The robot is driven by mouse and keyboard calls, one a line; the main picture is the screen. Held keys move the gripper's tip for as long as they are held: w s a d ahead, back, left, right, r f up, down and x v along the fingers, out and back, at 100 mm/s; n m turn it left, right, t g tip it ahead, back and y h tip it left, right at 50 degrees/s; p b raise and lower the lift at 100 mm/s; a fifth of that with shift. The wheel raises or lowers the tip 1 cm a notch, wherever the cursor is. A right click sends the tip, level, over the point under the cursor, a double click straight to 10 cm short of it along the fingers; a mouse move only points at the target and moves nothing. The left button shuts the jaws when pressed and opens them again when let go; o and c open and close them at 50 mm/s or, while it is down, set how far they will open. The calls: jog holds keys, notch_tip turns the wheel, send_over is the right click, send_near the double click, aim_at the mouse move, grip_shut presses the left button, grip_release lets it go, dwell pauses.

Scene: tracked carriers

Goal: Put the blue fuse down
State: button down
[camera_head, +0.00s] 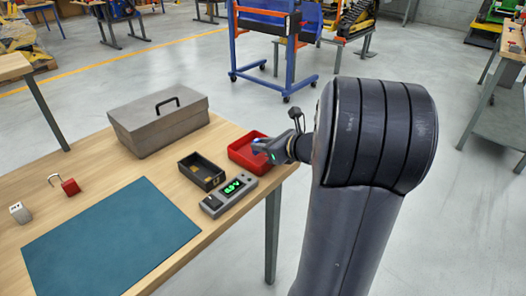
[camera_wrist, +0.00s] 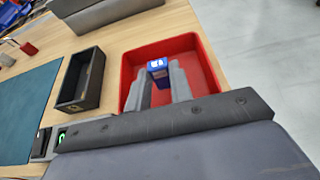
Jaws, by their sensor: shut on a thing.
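The blue fuse (camera_wrist: 158,72) is between the fingertips of my gripper (camera_wrist: 160,86) in the wrist view, with a white mark on its top. My gripper is shut on it. The fuse and fingers are over the red tray (camera_wrist: 203,52); I cannot tell whether the fuse touches the tray floor. In the head view my gripper (camera_head: 262,150) is at the red tray (camera_head: 238,157), near the table's right edge, and the fuse is mostly hidden there.
A grey toolbox (camera_head: 157,128) is behind. A teal mat (camera_head: 110,240), red padlock (camera_head: 70,187) and white block (camera_head: 19,213) are further left.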

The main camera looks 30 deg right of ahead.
jog(key=shift+f, duration=0.5)
jog(key=shift+f, duration=0.1)
jog(key=c, duration=1.3)
grip_release()
jog(key=shift+o, duration=0.2)
jog(key=shift+r, duration=0.2)
jog(key=p+v, duration=0.2)
jog(key=v, duration=1)
jog(key=shift+f, duration=0.15)
